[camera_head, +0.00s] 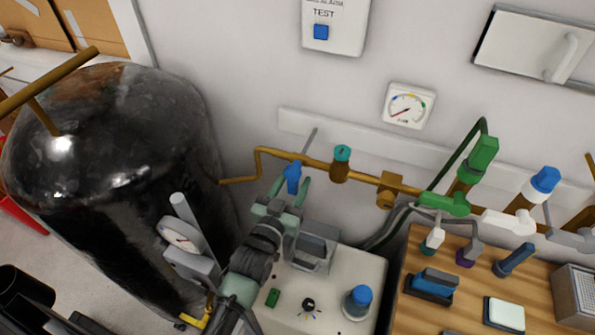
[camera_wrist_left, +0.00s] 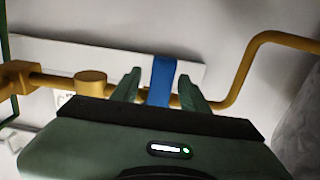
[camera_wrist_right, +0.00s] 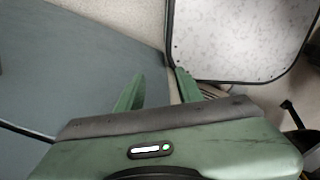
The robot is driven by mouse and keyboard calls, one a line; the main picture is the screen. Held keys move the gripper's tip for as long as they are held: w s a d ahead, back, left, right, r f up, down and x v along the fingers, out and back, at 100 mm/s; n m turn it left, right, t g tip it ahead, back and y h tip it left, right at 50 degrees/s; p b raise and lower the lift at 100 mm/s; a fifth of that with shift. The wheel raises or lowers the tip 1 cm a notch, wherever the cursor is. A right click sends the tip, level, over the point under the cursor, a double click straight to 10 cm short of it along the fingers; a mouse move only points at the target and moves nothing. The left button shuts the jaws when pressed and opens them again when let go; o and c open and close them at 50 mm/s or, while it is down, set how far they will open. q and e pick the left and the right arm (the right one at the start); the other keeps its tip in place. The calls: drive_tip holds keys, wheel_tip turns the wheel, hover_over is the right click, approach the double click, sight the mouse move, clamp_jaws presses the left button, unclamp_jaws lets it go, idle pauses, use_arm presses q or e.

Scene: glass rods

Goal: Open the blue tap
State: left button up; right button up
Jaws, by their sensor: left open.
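The blue tap (camera_head: 292,177) sits on the brown wall pipe, right of the black tank. In the left wrist view, the blue tap handle (camera_wrist_left: 162,80) stands between the two fingers. My left gripper (camera_head: 289,188) is open around the blue handle, one green finger on each side. A gap shows beside the handle in the left wrist view, so it is not clamped. My right gripper (camera_wrist_right: 160,88) is open and empty in the right wrist view, away from the tap.
The black tank (camera_head: 110,150) fills the left side. A teal-capped fitting (camera_head: 341,163) stands close right of the tap on the pipe. Green (camera_head: 445,203) and white (camera_head: 508,222) valves lie farther right. A machine with a blue knob (camera_head: 357,302) stands below.

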use_arm(q)
drive_tip(key=shift+x, duration=1.35)
clamp_jaws()
drive_tip(key=shift+f, duration=0.1)
idle(0.3)
